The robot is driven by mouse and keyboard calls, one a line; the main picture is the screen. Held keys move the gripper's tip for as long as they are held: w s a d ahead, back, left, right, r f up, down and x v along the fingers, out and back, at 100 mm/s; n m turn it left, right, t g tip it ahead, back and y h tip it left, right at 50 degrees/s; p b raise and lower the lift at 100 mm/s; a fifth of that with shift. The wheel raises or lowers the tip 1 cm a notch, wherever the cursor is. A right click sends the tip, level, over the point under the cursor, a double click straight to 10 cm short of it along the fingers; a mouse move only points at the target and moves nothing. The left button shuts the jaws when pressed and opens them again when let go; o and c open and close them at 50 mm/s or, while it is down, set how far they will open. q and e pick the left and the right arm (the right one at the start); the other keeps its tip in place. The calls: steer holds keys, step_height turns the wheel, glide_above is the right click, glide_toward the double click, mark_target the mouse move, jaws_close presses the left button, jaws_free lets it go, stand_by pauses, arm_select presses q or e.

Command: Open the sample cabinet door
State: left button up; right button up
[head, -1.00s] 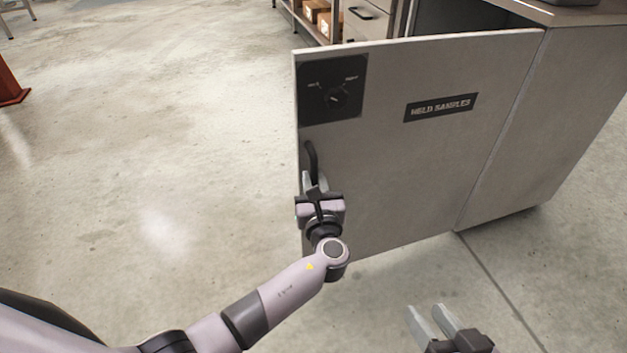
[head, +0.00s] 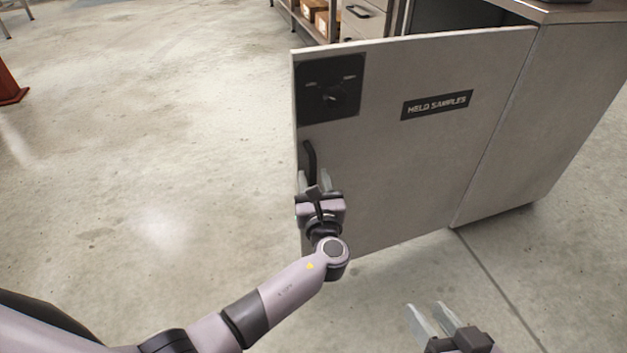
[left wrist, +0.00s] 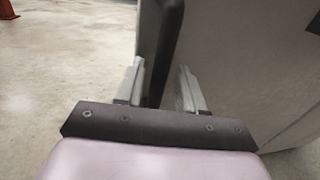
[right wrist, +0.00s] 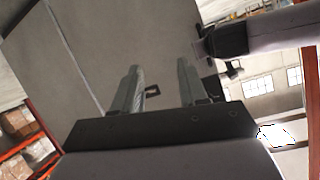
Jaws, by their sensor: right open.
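The grey cabinet door (head: 420,165), labelled "HELD SAMPLES" (head: 437,105), stands swung out wide from the cabinet (head: 570,110). Its hinge edge is at the right. A dark gap shows behind its top edge. The black handle (head: 310,160) is upright near the door's free left edge. My left gripper (head: 314,183) is open at the handle. The left wrist view shows the handle (left wrist: 168,45) between the two parted fingers (left wrist: 160,88), nearer the left one. My right gripper (head: 437,318) is open and empty, low in front of the door; its parted fingers also show in the right wrist view (right wrist: 158,88).
A black dial panel (head: 329,87) sits at the door's upper left corner. Behind the door stand a shelf with boxes (head: 318,20) and a drawer unit (head: 362,18). The floor (head: 170,140) left of the door is clear. An orange post base (head: 10,85) is at the far left.

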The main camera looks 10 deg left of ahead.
arm_select(q)
steer(key=shift+s, duration=0.2)
steer(key=p+v, duration=0.2)
steer(key=v, duration=0.4)
steer(key=shift+s+d, duration=0.2)
steer(key=shift+s, duration=0.15)
arm_select(e)
steer(key=shift+s+d+r+h, duration=0.15)
steer(key=shift+d+h, duration=0.15)
steer(key=shift+d, duration=0.2)
steer(key=shift+s+d+r+h, duration=0.15)
steer(key=shift+d+h, duration=0.15)
steer(key=shift+d, duration=0.15)
steer(key=shift+f, duration=0.1)
steer(key=shift+a, duration=0.1)
